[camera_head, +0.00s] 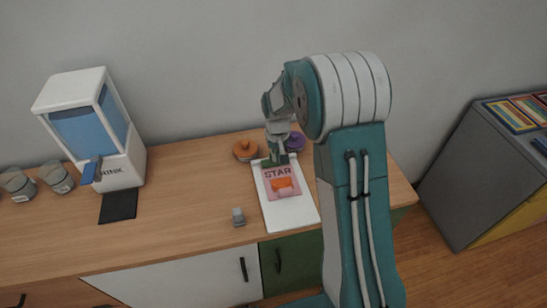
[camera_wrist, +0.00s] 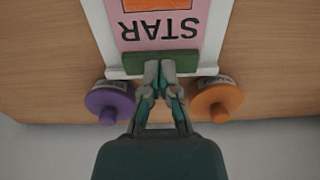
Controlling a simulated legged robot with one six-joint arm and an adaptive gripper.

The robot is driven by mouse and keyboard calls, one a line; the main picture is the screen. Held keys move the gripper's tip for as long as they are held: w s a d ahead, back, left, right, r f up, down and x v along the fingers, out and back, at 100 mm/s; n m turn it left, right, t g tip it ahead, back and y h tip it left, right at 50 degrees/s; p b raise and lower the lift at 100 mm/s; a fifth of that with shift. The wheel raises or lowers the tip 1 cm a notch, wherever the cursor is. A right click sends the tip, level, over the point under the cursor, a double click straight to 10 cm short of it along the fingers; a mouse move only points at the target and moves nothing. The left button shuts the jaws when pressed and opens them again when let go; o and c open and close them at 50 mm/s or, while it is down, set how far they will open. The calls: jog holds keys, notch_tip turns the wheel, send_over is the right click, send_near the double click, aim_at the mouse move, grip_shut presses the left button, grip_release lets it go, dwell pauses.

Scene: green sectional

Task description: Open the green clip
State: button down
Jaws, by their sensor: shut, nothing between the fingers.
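The green clip (camera_wrist: 186,60) is a dark green bar across the top end of a white clipboard (camera_head: 293,218). It lies over the edge of a pink sheet (camera_wrist: 128,42) marked STAR with an orange shape. In the wrist view my gripper (camera_wrist: 159,66) is shut and empty, with its fingertips over the middle of the clip. The fingertips hide part of the clip, and I cannot tell whether they touch it. In the head view my gripper (camera_head: 278,150) is over the clip end of the board, and the clip is mostly hidden behind it.
An orange round lid (camera_head: 245,150) and a purple one (camera_head: 295,141) flank the clip end. A small grey object (camera_head: 238,217) lies left of the clipboard. The wooden counter (camera_head: 185,190) between is clear.

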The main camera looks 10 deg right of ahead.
aim_at(276, 164)
jog(key=shift+w, duration=1.35)
jog(key=shift+s+r, duration=0.5)
jog(key=shift+s, duration=0.35)
jog(key=shift+r, duration=3)
jog(key=s+r+t, duration=0.1)
jog(key=s+r, duration=0.5)
jog(key=r, duration=0.3)
jog(key=s+r+t, duration=0.2)
jog(key=s+r, duration=0.1)
jog(key=s, duration=0.8)
jog(key=s+r+t, duration=0.2)
jog(key=s+r, duration=0.2)
jog(key=s, duration=0.8)
jog(key=shift+t, duration=0.3)
